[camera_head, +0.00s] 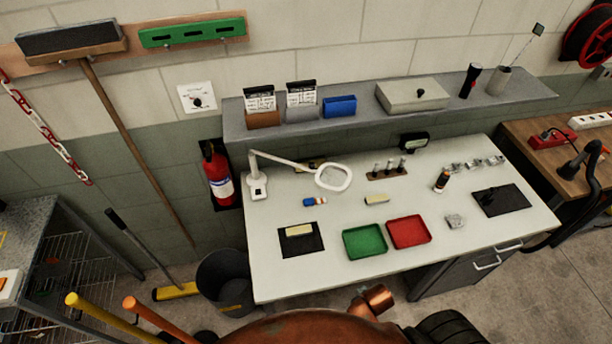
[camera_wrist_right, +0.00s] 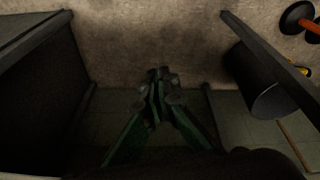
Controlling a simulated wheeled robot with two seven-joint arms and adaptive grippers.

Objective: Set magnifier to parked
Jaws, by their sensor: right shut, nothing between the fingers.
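The magnifier (camera_head: 333,177) is a white ring-shaped lens head on a jointed white arm. Its base (camera_head: 257,187) stands at the back left of the pale workbench (camera_head: 290,280). The arm runs right from the base, and the head hangs out over the bench top, left of the middle. My right gripper (camera_wrist_right: 157,78) shows in the right wrist view, shut and empty, pointing over the floor near a wall. It is not seen in the head view, so it is away from the magnifier. My left gripper is in neither view.
A green tray (camera_head: 364,256), a red tray (camera_head: 425,243) and dark mats lie on the bench front. A grey shelf (camera_head: 360,120) runs behind. A bucket (camera_head: 225,280) stands left of the bench, with a fire extinguisher (camera_head: 217,175) above. A dark bin (camera_wrist_right: 262,90) shows in the wrist view.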

